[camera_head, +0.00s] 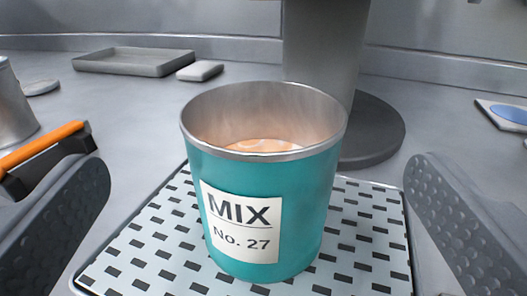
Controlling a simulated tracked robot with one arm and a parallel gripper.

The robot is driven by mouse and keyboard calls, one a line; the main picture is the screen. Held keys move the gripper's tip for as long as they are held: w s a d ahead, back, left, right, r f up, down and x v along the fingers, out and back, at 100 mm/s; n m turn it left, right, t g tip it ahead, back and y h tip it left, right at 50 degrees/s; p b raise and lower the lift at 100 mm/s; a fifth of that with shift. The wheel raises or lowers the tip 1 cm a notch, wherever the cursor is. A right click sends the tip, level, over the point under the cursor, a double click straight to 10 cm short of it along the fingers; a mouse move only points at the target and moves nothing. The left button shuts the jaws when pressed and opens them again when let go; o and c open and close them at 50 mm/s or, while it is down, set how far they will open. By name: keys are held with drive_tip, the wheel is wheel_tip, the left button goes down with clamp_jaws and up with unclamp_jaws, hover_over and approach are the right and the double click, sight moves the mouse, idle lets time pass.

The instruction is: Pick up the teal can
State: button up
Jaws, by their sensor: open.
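The teal can (305,210) stands upright on a perforated metal plate (365,245) in the middle of the view. It has a bare metal rim, a white label reading "MIX No. 27", and orange-pink contents inside. My gripper (262,220) is open, with one dark textured finger at the left edge and one at the right edge. The can stands between the fingers, with a gap on both sides. Neither finger touches it.
A grey column on a round base (385,130) stands right behind the can. An orange-handled tool (45,150) and a metal container (10,105) are at left. A shallow tray (130,62), a small pale block (200,71) and a blue-topped item (510,114) lie farther back.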

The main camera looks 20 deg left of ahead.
sight(263, 89)
drive_tip(key=x, duration=0.3)
drive_tip(key=shift+f+b+x, duration=0.15)
drive_tip(key=shift+b+x, duration=0.05)
drive_tip(key=shift+x, duration=1.1)
drive_tip(key=shift+f+b+x, duration=0.2)
drive_tip(key=shift+x, duration=1.1)
drive_tip(key=shift+d, duration=0.15)
drive_tip(key=c, duration=1.8)
drive_tip(key=shift+r, duration=0.1)
